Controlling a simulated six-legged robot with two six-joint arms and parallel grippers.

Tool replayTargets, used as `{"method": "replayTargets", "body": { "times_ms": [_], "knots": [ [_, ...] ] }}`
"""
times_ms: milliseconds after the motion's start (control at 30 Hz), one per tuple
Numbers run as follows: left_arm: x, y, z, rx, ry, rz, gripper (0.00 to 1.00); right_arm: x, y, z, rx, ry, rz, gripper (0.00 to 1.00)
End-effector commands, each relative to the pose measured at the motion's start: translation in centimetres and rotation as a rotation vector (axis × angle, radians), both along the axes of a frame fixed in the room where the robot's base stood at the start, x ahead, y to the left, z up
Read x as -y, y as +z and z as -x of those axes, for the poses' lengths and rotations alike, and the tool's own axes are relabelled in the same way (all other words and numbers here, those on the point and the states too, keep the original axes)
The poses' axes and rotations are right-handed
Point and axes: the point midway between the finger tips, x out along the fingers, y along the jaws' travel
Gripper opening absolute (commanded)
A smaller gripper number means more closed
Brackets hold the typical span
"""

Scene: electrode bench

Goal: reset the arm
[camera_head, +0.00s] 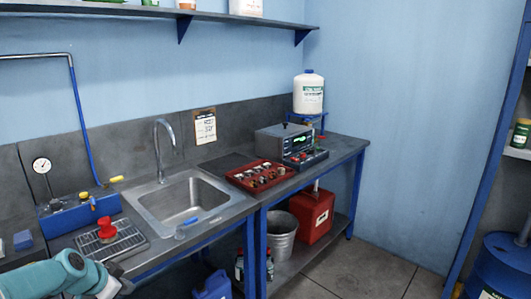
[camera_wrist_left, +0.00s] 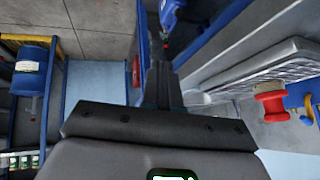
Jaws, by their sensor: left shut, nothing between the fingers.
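My left arm, teal, comes in at the lower left corner of the head view, and its dark left gripper (camera_head: 120,280) is low in front of the bench edge. In the left wrist view the gripper's dark fingers (camera_wrist_left: 162,80) are together with nothing between them. My right gripper is in neither view. The red knob-like part (camera_head: 106,230) stands on the ribbed metal tray (camera_head: 128,243), above and apart from the gripper. It also shows in the left wrist view (camera_wrist_left: 270,103).
The bench has a sink (camera_head: 190,200), a red tray of small parts (camera_head: 262,185) and a meter box (camera_head: 275,138). A metal bucket (camera_head: 282,232) and a red container (camera_head: 312,217) sit below. A blue drum (camera_head: 500,270) stands at right. Floor between is clear.

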Motion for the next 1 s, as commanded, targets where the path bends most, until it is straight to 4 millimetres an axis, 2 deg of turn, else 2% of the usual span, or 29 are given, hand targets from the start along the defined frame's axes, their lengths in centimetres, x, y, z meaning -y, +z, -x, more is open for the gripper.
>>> {"method": "replayTargets", "body": {
  "times_ms": [33, 200, 367, 500, 667, 800, 1000],
  "knots": [
    [1.6, -2.3, 0.3, -0.035, 0.018, 0.032, 0.00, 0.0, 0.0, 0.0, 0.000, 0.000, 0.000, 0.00],
    [6.4, -8.7, 2.1, -0.136, 0.100, 0.125, 0.00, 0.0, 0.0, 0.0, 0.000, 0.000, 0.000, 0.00],
    [11.0, -14.2, 4.9, -0.234, 0.177, 0.201, 0.00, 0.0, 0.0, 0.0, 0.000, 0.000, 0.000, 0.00],
    [15.0, -18.4, 8.2, -0.320, 0.246, 0.259, 0.00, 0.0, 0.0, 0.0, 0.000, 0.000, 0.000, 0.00],
    [19.5, -22.3, 13.0, -0.425, 0.330, 0.319, 0.00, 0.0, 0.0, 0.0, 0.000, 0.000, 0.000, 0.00],
    [23.1, -24.9, 18.0, -0.518, 0.405, 0.364, 0.00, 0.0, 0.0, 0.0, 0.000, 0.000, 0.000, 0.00],
    [27.2, -26.8, 25.3, -0.642, 0.511, 0.412, 0.00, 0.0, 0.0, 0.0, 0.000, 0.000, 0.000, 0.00]
  ]
}}
